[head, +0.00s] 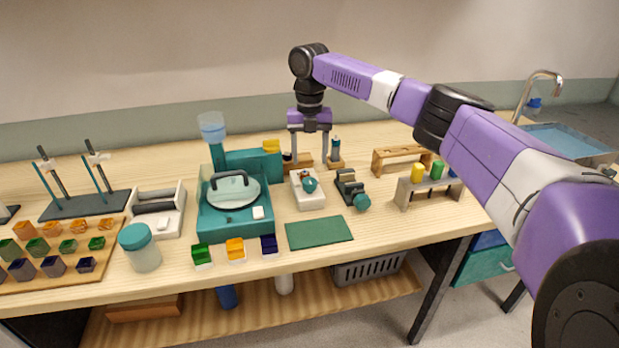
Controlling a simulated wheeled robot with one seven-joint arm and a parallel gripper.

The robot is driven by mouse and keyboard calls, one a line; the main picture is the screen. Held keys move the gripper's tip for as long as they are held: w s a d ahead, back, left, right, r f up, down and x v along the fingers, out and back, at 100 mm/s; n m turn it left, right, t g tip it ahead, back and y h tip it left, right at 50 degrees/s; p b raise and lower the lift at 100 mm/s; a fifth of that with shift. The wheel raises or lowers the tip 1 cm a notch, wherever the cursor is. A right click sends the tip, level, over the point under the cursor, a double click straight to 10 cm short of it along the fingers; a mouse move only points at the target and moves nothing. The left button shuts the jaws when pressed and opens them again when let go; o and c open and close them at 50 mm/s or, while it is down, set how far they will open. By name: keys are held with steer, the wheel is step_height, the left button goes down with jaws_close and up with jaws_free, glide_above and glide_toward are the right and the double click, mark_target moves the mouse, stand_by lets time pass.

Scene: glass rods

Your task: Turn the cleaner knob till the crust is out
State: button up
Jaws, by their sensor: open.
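My gripper (309,157) points straight down near the back middle of the bench, its two fingers apart with nothing visible between them. A small white device with a round teal knob (310,184) stands just in front of and below it. I cannot tell for certain which of the two is the cleaner. The gripper looks apart from both knobs. No crust can be made out at this size.
A teal machine (235,222) with a clear lid stands left of the white device. A green mat (319,232) lies in front. Wooden racks (402,157) stand to the right under my arm. A lidded jar (140,248) and a tray of coloured blocks (110,256) are at left.

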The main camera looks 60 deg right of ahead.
mark_target(309, 181)
steer(key=shift+f+p, duration=0.3)
steer(key=shift+f, duration=3.6)
jaws_close()
steer(key=shift+a+r+m+p, duration=0.1)
steer(key=shift+m+p, duration=0.2)
steer(key=shift+p, duration=0.05)
